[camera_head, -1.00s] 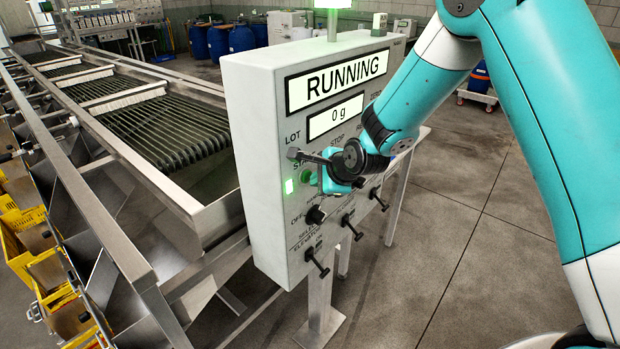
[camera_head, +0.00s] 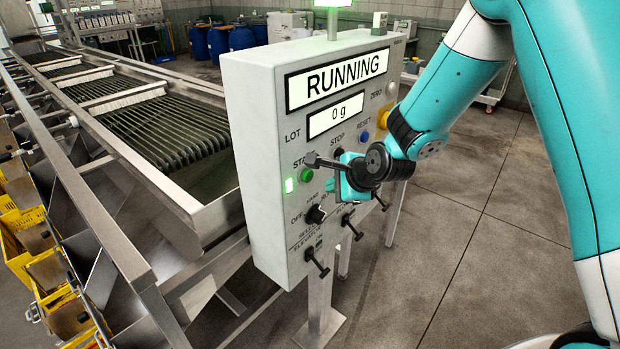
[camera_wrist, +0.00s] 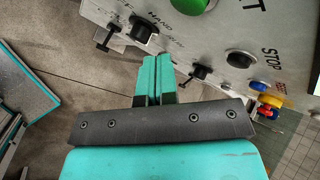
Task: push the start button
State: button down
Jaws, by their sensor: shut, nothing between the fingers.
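The green start button (camera_head: 306,175) is on the left of the grey control panel (camera_head: 256,190), under the partly covered START label. It also shows, cut off by the top edge, in the wrist view (camera_wrist: 196,4). A small lamp (camera_head: 289,185) left of it is lit green. The panel's displays read RUNNING (camera_head: 337,80) and 0 g (camera_head: 336,119). My gripper (camera_head: 334,187) is right of the button and apart from it, in front of the panel. In the wrist view its two teal fingers (camera_wrist: 158,62) are together with nothing between them.
A black STOP button (camera_wrist: 241,58), a blue RESET button (camera_head: 364,136) and a yellow button (camera_head: 383,118) are on the panel. A selector knob (camera_head: 316,214) and several toggles are below. The roller sizer (camera_head: 150,110) stands left. Floor at right is open.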

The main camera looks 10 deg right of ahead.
jog(key=shift+s+d, duration=0.65)
jog(key=shift+s, duration=0.25)
jog(key=s+a+r+n+g+b, duration=0.2)
jog(key=s+n+b, duration=0.1)
jog(key=s+n, duration=0.5)
jog(key=s+a+r+n+g+b, duration=0.2)
jog(key=s+n+g+b, duration=0.1)
jog(key=s+n, duration=0.6)
jog(key=s+a+r+n+g+b, duration=0.2)
jog(key=s+n+g+b, duration=0.1)
jog(key=s+n, duration=0.6)
jog(key=s, duration=0.3)
jog(key=shift+s+y, duration=0.25)
jog(key=shift+y, duration=0.05)
jog(key=shift+a, duration=0.1)
jog(key=c, duration=1.8)
grip_release()
jog(key=shift+c, duration=0.2)
